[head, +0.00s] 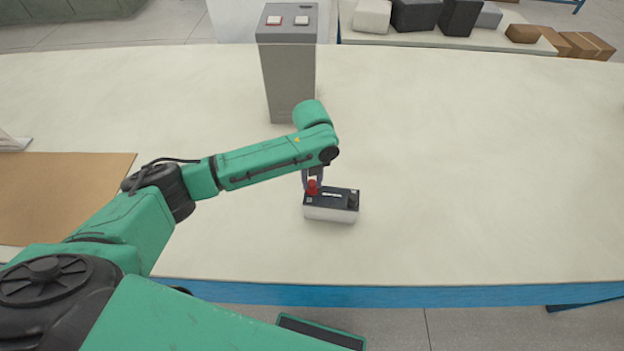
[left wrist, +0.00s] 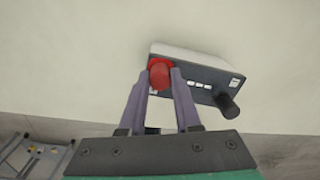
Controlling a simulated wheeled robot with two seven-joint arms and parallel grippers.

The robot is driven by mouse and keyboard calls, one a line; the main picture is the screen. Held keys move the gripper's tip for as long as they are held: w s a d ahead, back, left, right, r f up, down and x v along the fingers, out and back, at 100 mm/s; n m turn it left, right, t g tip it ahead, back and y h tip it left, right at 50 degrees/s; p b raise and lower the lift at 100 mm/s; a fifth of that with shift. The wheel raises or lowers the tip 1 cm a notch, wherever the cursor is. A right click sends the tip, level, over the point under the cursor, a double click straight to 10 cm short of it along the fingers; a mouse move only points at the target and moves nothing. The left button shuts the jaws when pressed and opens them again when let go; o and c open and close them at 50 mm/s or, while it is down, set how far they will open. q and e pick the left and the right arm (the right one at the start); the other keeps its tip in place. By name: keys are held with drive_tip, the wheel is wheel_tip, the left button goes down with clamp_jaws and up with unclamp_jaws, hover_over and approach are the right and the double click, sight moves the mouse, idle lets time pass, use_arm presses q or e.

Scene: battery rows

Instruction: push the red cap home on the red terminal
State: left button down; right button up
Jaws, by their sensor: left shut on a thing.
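The battery (head: 331,206) stands upright on the table, with a white lower body and a dark top. The red cap (head: 312,188) is at the left end of the battery's top, over the red terminal; how far down it sits I cannot tell. My left gripper (head: 313,181) is shut on the red cap from above. In the left wrist view the two fingers (left wrist: 160,88) hold the red cap (left wrist: 159,74) between their tips, and a bit of red (left wrist: 154,62) shows at its base on the battery (left wrist: 200,72). A black post or cap (left wrist: 229,105) stands at the other end. My right gripper is not in view.
A tall grey box (head: 287,75) with two buttons on top stands behind the battery. A brown mat (head: 60,195) lies at the left. The table (head: 470,180) is clear on the right. Its blue front edge (head: 400,296) runs below the battery.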

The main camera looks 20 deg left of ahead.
use_arm(q)
drive_tip(key=shift+f, duration=0.1)
drive_tip(key=shift+c, duration=0.2)
unclamp_jaws()
wheel_tip(320, 180, up, 7)
drive_tip(key=p, duration=0.7)
drive_tip(key=shift+p, duration=0.3)
idle(0.3)
